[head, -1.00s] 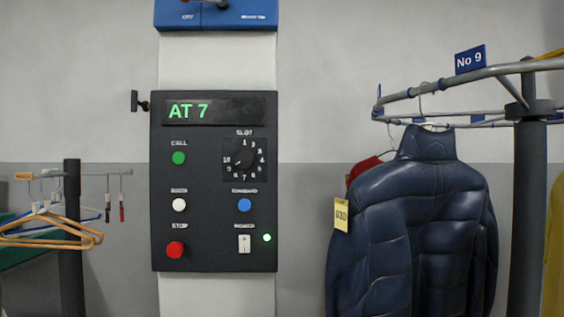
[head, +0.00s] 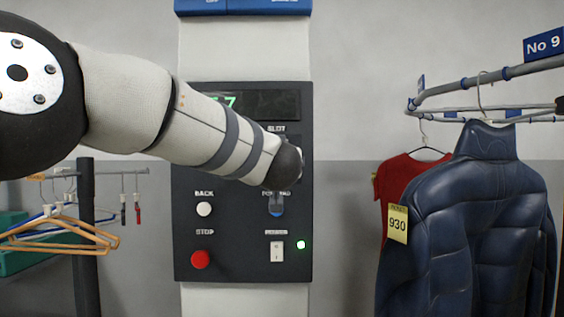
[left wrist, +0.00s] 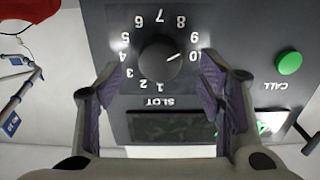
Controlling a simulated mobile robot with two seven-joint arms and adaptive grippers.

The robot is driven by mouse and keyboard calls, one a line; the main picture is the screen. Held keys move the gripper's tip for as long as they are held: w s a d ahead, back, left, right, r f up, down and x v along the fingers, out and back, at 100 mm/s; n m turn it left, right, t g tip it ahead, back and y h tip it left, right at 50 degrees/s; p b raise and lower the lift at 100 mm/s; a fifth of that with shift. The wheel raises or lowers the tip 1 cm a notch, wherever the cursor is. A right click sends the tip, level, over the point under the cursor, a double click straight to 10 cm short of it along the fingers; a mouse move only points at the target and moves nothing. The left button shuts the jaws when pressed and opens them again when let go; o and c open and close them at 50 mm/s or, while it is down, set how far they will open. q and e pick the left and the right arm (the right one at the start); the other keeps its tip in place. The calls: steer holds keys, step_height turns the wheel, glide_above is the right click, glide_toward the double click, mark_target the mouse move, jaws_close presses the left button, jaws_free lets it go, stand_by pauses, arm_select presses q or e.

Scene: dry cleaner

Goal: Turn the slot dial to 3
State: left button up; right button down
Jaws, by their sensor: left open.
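The slot dial (left wrist: 158,62) is a round black knob with numbers around it, upside down in the left wrist view. Its white pointer line points close to 10. My left gripper (left wrist: 161,72) is open, with one finger on each side of the dial. Contact with the knob cannot be told. In the head view my left arm crosses the dark control panel (head: 187,240) and hides the dial and most of the gripper. My right gripper is not in view.
The panel also has a red STOP button (head: 200,259), a white BACK button (head: 204,209), a white switch (head: 277,251) and a green CALL button (left wrist: 289,63). A blue jacket (head: 455,225) hangs on the rail at right. Hangers (head: 65,236) hang at left.

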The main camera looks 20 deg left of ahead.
arm_select(q)
steer(key=shift+x, duration=1.85)
steer(key=c, duration=1.2)
steer(key=shift+o, duration=0.2)
